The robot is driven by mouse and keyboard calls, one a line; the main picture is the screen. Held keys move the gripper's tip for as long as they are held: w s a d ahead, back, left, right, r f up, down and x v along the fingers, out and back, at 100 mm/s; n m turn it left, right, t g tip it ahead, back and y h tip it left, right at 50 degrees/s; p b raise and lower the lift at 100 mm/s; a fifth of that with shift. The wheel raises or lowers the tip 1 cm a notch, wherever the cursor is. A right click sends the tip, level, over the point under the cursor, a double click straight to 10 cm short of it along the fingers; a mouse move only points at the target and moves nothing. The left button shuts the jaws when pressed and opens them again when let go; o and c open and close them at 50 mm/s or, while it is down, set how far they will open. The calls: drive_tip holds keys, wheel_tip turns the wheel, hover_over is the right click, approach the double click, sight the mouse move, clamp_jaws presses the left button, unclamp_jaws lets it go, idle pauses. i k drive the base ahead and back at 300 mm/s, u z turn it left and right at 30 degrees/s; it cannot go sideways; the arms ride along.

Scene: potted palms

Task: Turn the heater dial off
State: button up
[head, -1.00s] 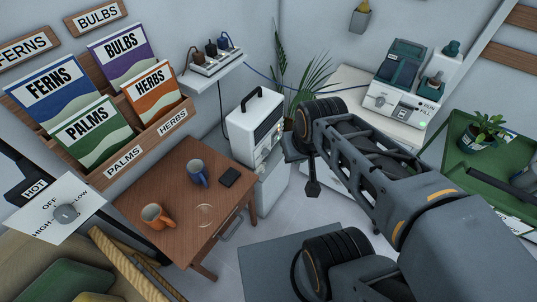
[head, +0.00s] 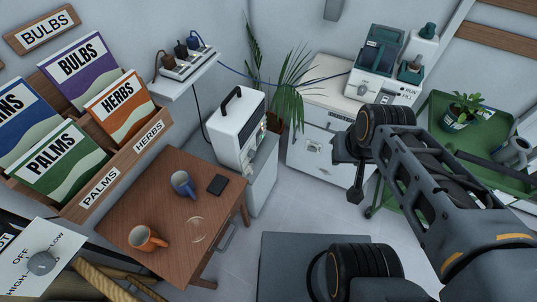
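The dial (head: 41,263) is a grey knob on a white panel (head: 22,248) at the lower left, with OFF above it, HIGH to its left and LOW to its right. I cannot tell which mark the knob points at. The panel's left side is cut off by the frame, as is a dark HOT sign beside it. My arm reaches in from the right, and its dark end piece, which seems to be my gripper (head: 355,185), hangs far to the right of the dial. Its fingers cannot be made out, and nothing is seen held.
A wooden table (head: 165,185) with an orange mug (head: 146,239), a blue mug (head: 182,184) and a dark flat object stands between dial and arm. A white box with a handle (head: 238,128) stands behind it. A green table (head: 465,150) is at right. Some floor is clear.

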sight(251, 153)
drive_tip(key=z, duration=0.05)
drive_tip(key=k, duration=0.75)
drive_tip(key=u, duration=0.9)
drive_tip(key=i, duration=1.05)
drive_tip(key=z, duration=0.05)
